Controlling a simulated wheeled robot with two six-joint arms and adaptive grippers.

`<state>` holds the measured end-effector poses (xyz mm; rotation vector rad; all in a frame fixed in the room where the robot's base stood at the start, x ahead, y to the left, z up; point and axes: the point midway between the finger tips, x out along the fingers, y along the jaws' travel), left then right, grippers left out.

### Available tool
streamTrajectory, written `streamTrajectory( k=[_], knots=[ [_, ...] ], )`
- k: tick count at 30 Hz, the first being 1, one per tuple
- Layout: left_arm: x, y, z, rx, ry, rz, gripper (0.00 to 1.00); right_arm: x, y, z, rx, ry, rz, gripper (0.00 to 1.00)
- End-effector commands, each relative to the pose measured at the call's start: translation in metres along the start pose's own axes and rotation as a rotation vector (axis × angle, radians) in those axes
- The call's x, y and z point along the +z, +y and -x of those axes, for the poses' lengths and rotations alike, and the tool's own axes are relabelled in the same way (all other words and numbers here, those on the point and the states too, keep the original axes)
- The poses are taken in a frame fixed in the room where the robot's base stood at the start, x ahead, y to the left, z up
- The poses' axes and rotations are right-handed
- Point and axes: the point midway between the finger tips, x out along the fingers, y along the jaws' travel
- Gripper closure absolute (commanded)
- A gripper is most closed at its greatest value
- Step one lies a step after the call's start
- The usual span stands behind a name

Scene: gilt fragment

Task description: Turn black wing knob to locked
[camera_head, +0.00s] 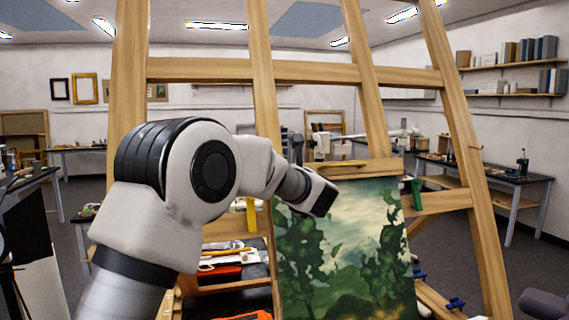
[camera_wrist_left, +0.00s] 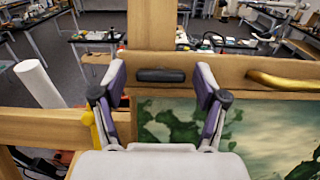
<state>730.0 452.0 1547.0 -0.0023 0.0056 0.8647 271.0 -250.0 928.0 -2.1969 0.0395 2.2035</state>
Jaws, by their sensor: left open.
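In the left wrist view, the black wing knob (camera_wrist_left: 161,76) sits on the easel's wooden crossbar, its long side lying level along the bar. My left gripper (camera_wrist_left: 162,85) is open, with one finger on each side of the knob and a gap at both ends. It appears empty; how far its tips are from the bar is hard to tell. In the head view, my left arm reaches to the crossbar above the painting, and its wrist end hides the knob. No lock marking shows. My right gripper is in neither view.
A green landscape painting (camera_head: 345,250) stands under the crossbar. A brass handle (camera_wrist_left: 287,81) is right of the knob. A yellow knob (camera_head: 251,214), a green knob (camera_head: 416,193) and blue wing knobs (camera_head: 455,303) sit on the easel (camera_head: 262,80). A white roll (camera_wrist_left: 38,84) stands left.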

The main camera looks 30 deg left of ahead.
Motion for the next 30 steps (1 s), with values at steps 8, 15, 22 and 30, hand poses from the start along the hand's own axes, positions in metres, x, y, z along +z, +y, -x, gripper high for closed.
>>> streamTrajectory(
  k=[8, 15, 22, 30],
  knots=[
    [-0.001, 0.000, -0.001, -0.001, -0.001, 0.000, 0.48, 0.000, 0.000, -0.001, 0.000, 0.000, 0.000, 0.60],
    [-0.001, 0.000, -0.001, -0.001, -0.001, 0.000, 0.87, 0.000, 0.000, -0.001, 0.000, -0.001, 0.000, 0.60],
    [-0.001, 0.000, -0.001, -0.002, 0.000, -0.002, 0.87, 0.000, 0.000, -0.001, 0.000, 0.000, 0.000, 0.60],
    [-0.003, 0.001, -0.001, -0.027, 0.000, -0.057, 0.87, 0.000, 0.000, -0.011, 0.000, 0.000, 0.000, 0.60]
  ],
)
